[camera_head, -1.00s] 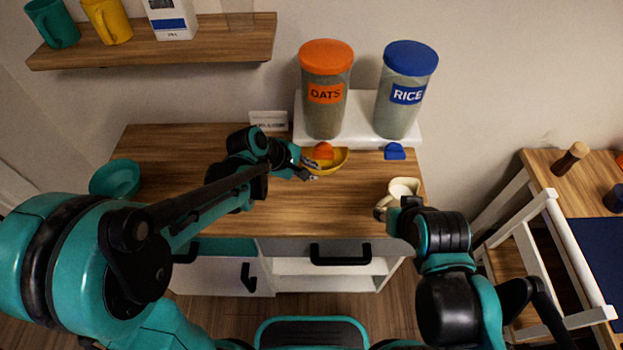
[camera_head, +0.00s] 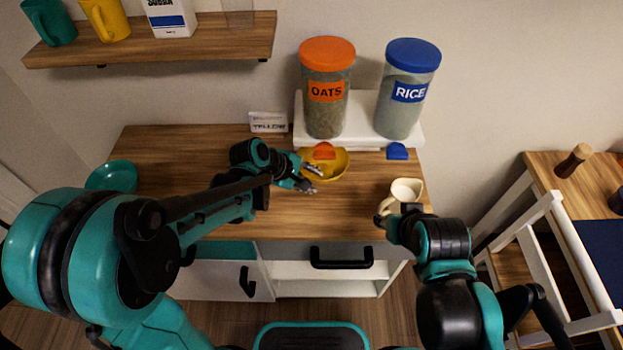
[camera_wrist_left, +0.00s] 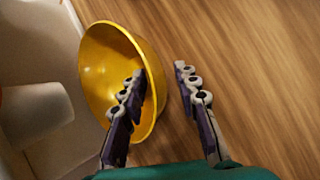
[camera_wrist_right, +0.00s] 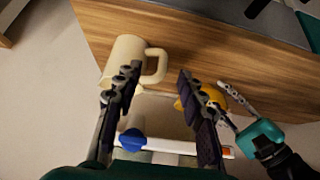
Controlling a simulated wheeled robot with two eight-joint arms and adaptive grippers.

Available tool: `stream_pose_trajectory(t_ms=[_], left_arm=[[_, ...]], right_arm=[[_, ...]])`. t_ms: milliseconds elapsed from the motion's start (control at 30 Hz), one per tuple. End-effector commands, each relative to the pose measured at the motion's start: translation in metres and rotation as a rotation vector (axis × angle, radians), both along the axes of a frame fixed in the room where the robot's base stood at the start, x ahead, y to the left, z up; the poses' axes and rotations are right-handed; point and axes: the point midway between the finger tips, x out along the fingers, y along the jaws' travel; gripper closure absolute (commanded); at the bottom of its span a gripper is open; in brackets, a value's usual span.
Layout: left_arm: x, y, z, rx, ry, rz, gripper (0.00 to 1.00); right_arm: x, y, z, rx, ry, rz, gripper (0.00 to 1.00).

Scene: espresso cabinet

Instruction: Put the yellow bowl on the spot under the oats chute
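The yellow bowl (camera_head: 338,171) sits upright on the wooden counter, below and slightly in front of the orange oats chute (camera_head: 324,151). The chute hides part of its back rim. The oats jar (camera_head: 326,100) stands behind. My left gripper (camera_head: 313,180) is at the bowl's left front side. In the left wrist view its fingers (camera_wrist_left: 160,80) are spread, one over the bowl's (camera_wrist_left: 100,70) inside and one outside the rim, with gaps to the wall. My right gripper (camera_wrist_right: 158,78) is open by the handle of a cream mug (camera_wrist_right: 124,58).
The rice jar (camera_head: 408,95) and its blue chute (camera_head: 397,152) are right of the oats, on a white stand (camera_head: 362,124). A teal bowl (camera_head: 112,176) is at the counter's left. A small sign (camera_head: 268,122) stands at the back. The counter's front middle is clear.

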Motion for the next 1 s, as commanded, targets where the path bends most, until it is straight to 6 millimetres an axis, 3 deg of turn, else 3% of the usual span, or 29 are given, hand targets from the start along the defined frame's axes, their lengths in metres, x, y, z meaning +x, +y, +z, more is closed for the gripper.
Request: stream_pose_trajectory(t_ms=[233, 700, 1000], left_arm=[[-0.003, 0.005, 0.013, 0.000, 0.001, 0.002, 0.69], [-0.035, 0.054, 0.088, 0.000, 0.001, 0.002, 0.69], [-0.041, 0.062, 0.099, 0.006, -0.005, -0.004, 0.69]], right_arm=[[0.000, 0.000, 0.008, 0.000, 0.000, 0.000, 0.60], [0.000, 0.000, 0.046, 0.000, 0.000, 0.000, 0.60], [0.000, 0.000, 0.049, 0.000, 0.000, 0.000, 0.60]])
